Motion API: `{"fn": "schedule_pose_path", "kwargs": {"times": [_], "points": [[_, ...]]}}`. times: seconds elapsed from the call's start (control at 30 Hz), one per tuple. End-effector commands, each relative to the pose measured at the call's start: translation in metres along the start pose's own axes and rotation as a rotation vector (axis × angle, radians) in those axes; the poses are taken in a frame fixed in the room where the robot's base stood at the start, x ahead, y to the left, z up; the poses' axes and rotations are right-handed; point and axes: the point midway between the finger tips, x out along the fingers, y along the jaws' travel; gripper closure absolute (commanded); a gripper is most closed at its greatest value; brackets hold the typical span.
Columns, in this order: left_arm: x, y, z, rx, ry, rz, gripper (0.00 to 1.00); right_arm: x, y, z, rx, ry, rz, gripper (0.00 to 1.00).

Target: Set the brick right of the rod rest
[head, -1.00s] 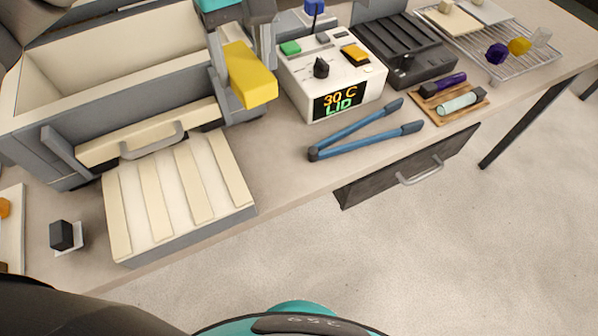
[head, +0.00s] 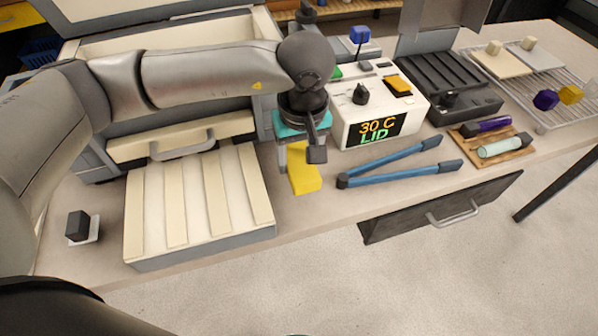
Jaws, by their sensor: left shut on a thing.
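The yellow brick (head: 304,178) is in my left gripper (head: 301,156), just right of the cream slatted block (head: 198,205), which looks like the rod rest. The gripper points down and is shut on the brick's upper part. The brick's lower end is at or very near the bench top; I cannot tell whether it touches. A narrow strip of bench shows between the brick and the slatted block. The gripper and wrist hide the brick's top. My right gripper is not in view.
A white control box (head: 381,112) reading "30 C LID" stands right of the brick. Blue tongs (head: 400,165) lie close to its right. A cream-lined kiln box (head: 180,143) stands behind the slatted block. The bench's front edge is near.

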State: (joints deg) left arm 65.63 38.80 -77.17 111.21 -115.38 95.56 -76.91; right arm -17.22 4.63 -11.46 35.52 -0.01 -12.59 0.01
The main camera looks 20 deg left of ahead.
Motion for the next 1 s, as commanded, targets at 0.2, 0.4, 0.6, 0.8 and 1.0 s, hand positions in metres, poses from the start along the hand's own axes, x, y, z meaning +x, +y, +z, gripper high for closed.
{"fn": "schedule_pose_path", "kwargs": {"times": [0.2,0.4,0.6,0.8,1.0], "points": [[0.026,-0.001,0.004,0.0,-0.003,-0.003,1.0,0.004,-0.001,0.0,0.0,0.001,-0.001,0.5],[0.043,0.0,0.005,0.0,0.0,0.0,1.0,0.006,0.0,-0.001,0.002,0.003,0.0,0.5],[0.042,0.0,0.005,0.0,0.001,0.0,1.0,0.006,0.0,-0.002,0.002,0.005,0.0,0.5],[0.045,0.0,0.006,0.0,0.0,-0.001,0.35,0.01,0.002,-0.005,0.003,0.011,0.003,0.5],[0.045,0.0,0.005,0.0,0.0,-0.001,0.12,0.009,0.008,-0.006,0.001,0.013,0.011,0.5]]}}
